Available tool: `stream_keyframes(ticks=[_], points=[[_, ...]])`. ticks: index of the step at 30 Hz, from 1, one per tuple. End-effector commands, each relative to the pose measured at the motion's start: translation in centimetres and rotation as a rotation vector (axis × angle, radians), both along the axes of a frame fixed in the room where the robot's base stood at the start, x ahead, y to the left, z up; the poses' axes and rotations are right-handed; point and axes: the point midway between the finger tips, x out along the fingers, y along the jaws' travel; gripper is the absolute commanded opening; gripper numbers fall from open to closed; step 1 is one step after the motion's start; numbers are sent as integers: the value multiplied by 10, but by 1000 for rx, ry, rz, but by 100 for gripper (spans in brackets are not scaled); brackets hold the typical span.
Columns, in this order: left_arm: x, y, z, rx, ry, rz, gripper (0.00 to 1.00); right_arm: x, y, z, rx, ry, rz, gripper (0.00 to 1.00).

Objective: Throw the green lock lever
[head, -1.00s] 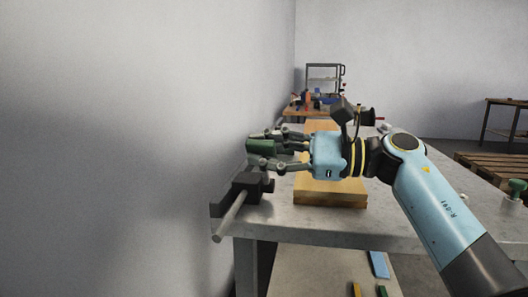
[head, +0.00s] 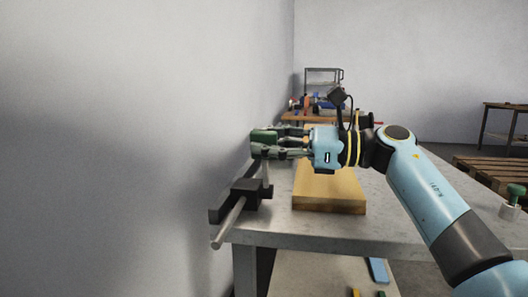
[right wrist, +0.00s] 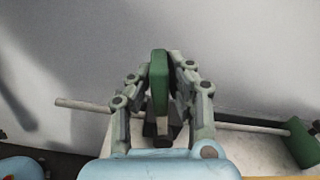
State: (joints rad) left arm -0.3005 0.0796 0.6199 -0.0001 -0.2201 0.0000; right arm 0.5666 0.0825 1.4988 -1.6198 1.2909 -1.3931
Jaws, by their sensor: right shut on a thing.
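The green lock lever (head: 264,135) has a green grip on a thin grey shaft, which rises from a dark block (head: 257,190) at the table's left edge, by the wall. My right gripper (head: 262,143) reaches in from the right and is shut on the green grip. In the right wrist view the green grip (right wrist: 159,82) stands upright between my two fingers (right wrist: 160,85). The lever's lower end is partly hidden there. My left gripper is not in view.
A grey rod (head: 229,224) runs through the dark block; in the right wrist view a green piece (right wrist: 302,142) lies at the right. A wooden board (head: 330,190) lies on the grey table (head: 400,225) below my right arm. The wall is close on the left.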

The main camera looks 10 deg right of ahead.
Motion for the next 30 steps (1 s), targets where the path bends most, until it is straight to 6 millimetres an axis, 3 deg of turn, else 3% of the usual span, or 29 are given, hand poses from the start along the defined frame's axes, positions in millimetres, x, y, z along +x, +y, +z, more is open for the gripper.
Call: stream_keyframes(ticks=[18, 30], points=[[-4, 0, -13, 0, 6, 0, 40, 59, -19, -3, 177, 547, -2, 0], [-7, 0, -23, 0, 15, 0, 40, 81, -27, -14, 253, 779, -1, 0]])
